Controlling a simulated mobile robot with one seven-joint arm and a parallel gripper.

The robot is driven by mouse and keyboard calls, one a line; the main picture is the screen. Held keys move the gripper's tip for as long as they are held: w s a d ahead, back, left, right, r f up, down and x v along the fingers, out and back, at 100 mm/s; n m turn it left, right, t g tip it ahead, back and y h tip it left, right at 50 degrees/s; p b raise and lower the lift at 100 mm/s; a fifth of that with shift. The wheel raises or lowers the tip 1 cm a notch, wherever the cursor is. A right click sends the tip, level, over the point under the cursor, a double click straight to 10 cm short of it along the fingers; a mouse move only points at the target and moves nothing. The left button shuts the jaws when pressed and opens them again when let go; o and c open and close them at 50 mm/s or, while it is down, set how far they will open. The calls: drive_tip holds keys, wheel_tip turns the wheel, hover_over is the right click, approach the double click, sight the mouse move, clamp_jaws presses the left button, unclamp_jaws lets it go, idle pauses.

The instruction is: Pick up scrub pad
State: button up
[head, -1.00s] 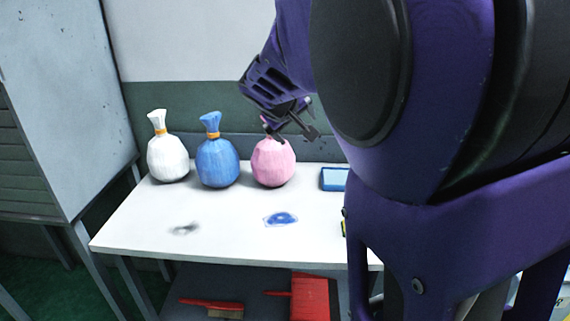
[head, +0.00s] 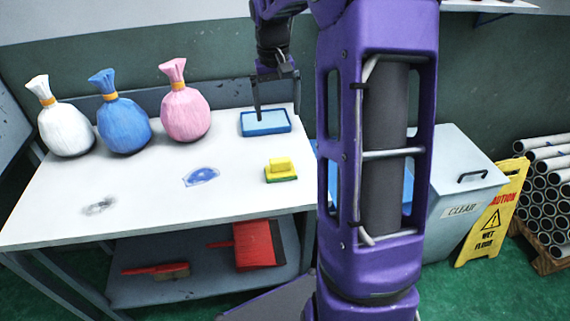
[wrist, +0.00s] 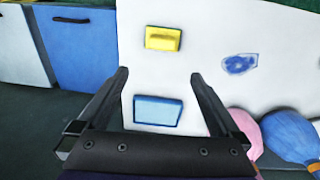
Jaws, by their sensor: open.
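The scrub pad (head: 281,170) is a small yellow block with a raised grip and a green underside. It lies on the white table near its front right edge. In the wrist view the yellow scrub pad (wrist: 163,38) shows beyond my fingertips, near the table's edge. My gripper (head: 277,92) hangs above the back right of the table, over a blue tray. In the wrist view my gripper (wrist: 158,75) has its two fingers spread wide with nothing between them. The gripper is apart from the scrub pad.
The blue tray (head: 265,131) sits behind the pad. White, blue and pink tied bags (head: 186,110) stand along the table's back left. A blue stain (head: 201,177) and a grey smudge (head: 99,207) mark the tabletop. A grey bin (head: 462,190) and wet-floor sign (head: 492,215) stand right.

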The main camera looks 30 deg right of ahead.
sight(280, 159)
drive_tip(key=shift+y, duration=0.3)
drive_tip(key=f+b, duration=0.1)
drive_tip(key=f, duration=0.7)
drive_tip(key=f+b, duration=0.1)
drive_tip(key=f, duration=0.8)
drive_tip(key=shift+s+d+f, duration=0.15)
drive_tip(key=shift+s+f, duration=0.05)
drive_tip(key=c, duration=1.3)
wheel_tip(280, 159, up, 10)
drive_tip(key=shift+r+p, duration=0.1)
drive_tip(key=shift+p, duration=0.4)
